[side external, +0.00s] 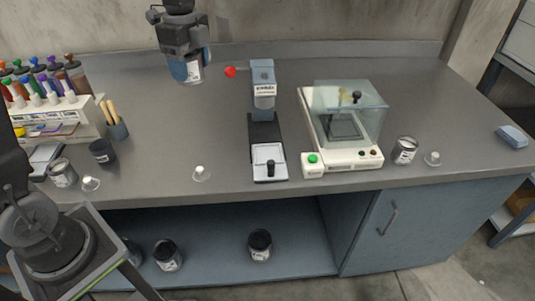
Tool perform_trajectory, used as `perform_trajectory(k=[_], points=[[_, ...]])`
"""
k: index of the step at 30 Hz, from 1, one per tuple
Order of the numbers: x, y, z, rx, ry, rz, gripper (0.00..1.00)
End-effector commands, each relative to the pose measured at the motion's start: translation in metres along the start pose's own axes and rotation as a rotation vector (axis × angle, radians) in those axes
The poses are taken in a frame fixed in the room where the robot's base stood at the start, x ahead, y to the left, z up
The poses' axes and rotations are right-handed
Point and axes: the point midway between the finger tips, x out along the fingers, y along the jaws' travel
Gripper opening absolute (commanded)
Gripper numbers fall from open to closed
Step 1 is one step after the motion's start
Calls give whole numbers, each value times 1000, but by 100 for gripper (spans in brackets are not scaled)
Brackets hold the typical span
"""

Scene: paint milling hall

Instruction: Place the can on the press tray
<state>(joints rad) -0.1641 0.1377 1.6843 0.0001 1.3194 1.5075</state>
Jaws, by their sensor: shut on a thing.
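My gripper (185,52) is at the top of the side external view, raised above the back of the bench. It is shut on a can (187,70) with a blue and white label, which hangs below the jaws, apart from the bench and slightly tilted. The gripper hides the can's top. To its right stands a grey press (263,78) with a red-knobbed lever pointing left. A pale tray (262,152) lies at the front of the press's dark base. A small dark upright piece stands on the tray.
A glass-covered balance (345,110) stands right of the press, with another can (405,150) beside it. A rack of coloured bottles (50,110), a dark cup (102,151) and a can (62,172) are at left.

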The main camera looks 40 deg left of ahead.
Motion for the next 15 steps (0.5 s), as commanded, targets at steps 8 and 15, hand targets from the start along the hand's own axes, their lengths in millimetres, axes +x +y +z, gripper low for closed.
perform_trajectory(k=[8,15], points=[[-2,-49,-61,-134,0,1,34],[2,-76,-115,-254,-1,1,34]])
